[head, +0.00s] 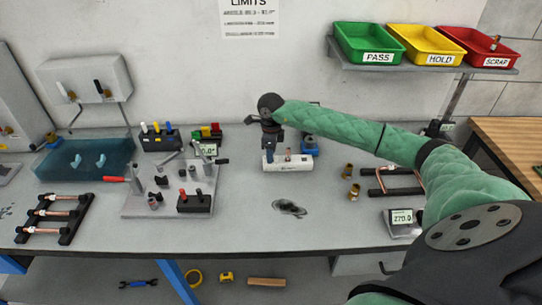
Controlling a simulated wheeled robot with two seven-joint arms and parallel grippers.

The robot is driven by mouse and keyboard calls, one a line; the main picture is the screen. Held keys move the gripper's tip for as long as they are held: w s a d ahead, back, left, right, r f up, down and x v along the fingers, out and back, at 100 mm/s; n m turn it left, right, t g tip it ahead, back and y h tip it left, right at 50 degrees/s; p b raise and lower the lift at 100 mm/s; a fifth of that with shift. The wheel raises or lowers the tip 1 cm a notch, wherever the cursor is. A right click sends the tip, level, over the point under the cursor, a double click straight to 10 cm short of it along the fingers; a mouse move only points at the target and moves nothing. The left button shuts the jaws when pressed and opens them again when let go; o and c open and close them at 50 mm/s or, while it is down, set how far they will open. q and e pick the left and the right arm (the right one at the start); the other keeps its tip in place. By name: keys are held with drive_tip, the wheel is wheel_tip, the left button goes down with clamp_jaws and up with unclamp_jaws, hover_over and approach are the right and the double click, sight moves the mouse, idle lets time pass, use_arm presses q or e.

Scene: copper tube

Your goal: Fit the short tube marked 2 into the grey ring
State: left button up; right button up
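A white block (287,164) stands on the grey bench near the middle, with a small copper-coloured tube (288,155) upright in it. Its markings are too small to read, so I cannot tell whether this is the tube marked 2. I cannot make out the grey ring for certain. My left gripper is not in view.
A metal plate with levers (168,205) stands left of centre. Racks with copper tubes lie at left (55,215) and right (392,181). Brass fittings (354,192) stand right of the block. A dark stain (290,208) marks the otherwise clear front bench.

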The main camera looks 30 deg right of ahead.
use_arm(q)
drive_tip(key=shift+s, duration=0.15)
use_arm(e)
drive_tip(key=shift+f, duration=0.1)
clamp_jaws()
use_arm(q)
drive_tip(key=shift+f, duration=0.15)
